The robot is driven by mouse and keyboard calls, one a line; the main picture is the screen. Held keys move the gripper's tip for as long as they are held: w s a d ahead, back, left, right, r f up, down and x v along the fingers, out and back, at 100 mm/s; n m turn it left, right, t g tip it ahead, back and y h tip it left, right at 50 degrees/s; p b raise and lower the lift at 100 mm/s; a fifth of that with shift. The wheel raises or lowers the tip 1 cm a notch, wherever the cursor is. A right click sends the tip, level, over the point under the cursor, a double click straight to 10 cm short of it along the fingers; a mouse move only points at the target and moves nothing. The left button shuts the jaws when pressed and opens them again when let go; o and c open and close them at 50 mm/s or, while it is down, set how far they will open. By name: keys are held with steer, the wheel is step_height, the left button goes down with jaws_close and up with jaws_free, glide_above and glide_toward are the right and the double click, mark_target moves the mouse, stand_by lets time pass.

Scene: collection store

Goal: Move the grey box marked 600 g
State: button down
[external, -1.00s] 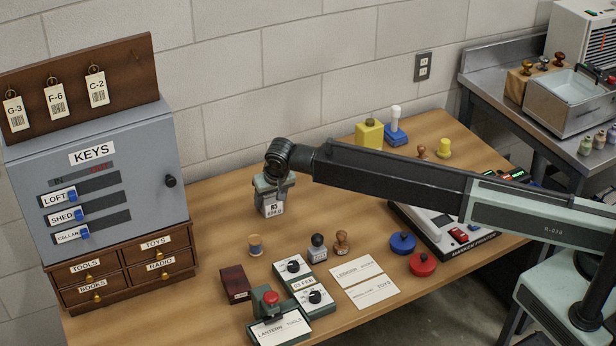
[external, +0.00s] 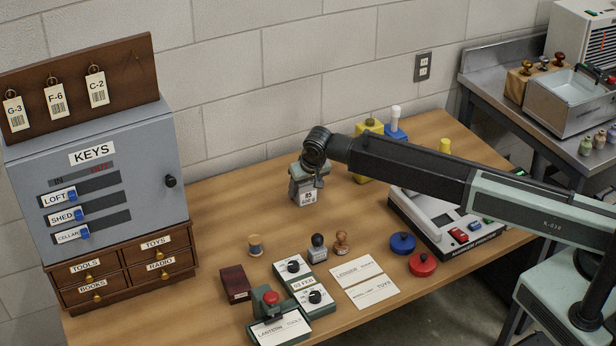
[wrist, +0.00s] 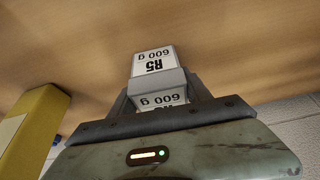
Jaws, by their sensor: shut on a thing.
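The grey box (external: 304,193) has a white label and hangs under my gripper (external: 308,180) in the external view. In the wrist view the box (wrist: 168,83) shows its labels, reading "R5" and "600 g" upside down. My gripper (wrist: 160,106) is shut on the box from above. The box looks upright, near the back of the wooden desk (external: 225,210). I cannot tell whether its bottom touches the desk.
A yellow block (external: 370,128) stands to the right, partly behind my arm; it also shows in the wrist view (wrist: 35,125). A blue stamp with a white handle (external: 396,125) is beside it. Desk left of the box is clear.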

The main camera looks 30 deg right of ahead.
steer(key=shift+d, duration=4.5)
steer(key=shift+c, duration=2)
jaws_free()
steer(key=p+v, duration=0.7)
steer(key=shift+r, duration=0.4)
steer(key=shift+s, duration=0.1)
